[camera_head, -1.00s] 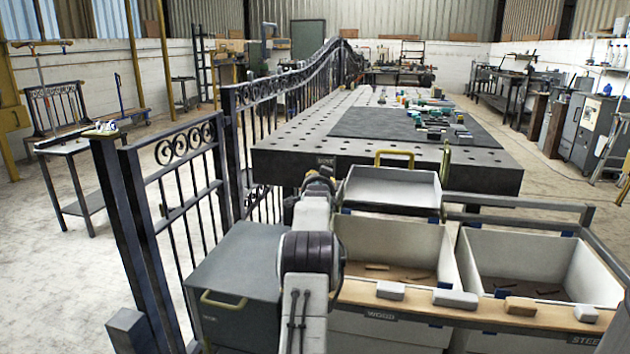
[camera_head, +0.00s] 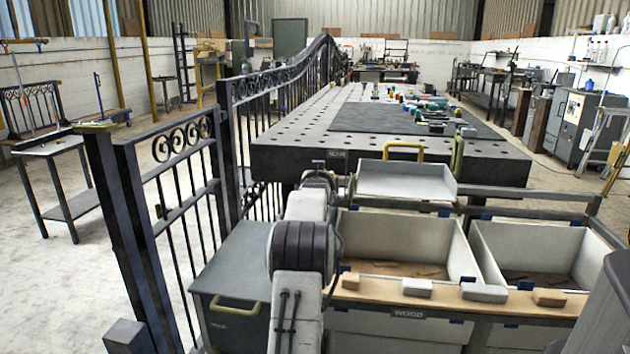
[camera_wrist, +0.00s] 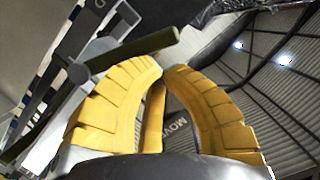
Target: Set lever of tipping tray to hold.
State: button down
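The tipping tray (camera_head: 405,182) is a shallow pale tray with a yellow handle (camera_head: 403,150), above the bins in the head view. An olive upright bar (camera_head: 457,155) stands at its right side. In the wrist view, an olive lever (camera_wrist: 130,52) on a grey hub (camera_wrist: 92,68) slants across, just beyond my fingertips. I cannot tell whether these olive parts are the same. My gripper (camera_wrist: 163,70) has yellow fingers with tips nearly together and nothing visibly held. A "MOVE" label (camera_wrist: 181,130) shows past the fingers. In the head view my arm hides most of the gripper, left of the tray.
Bins (camera_head: 405,245) stand below the tray, with a wooden ledge (camera_head: 380,297) carrying several small blocks. A grey box (camera_head: 235,275) and an iron gate (camera_head: 170,205) are left. A perforated table (camera_head: 290,155) is behind. A grey shape (camera_head: 605,300) fills the lower right corner.

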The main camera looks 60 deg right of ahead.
jog(key=shift+w+a+f+b, duration=0.15)
jog(key=shift+w+f+b, duration=0.3)
jog(key=shift+f, duration=0.25)
jog(key=shift+w+a+f+b, duration=0.1)
jog(key=shift+w+f+b, duration=0.35)
jog(key=shift+f, duration=0.25)
jog(key=shift+f, duration=0.15)
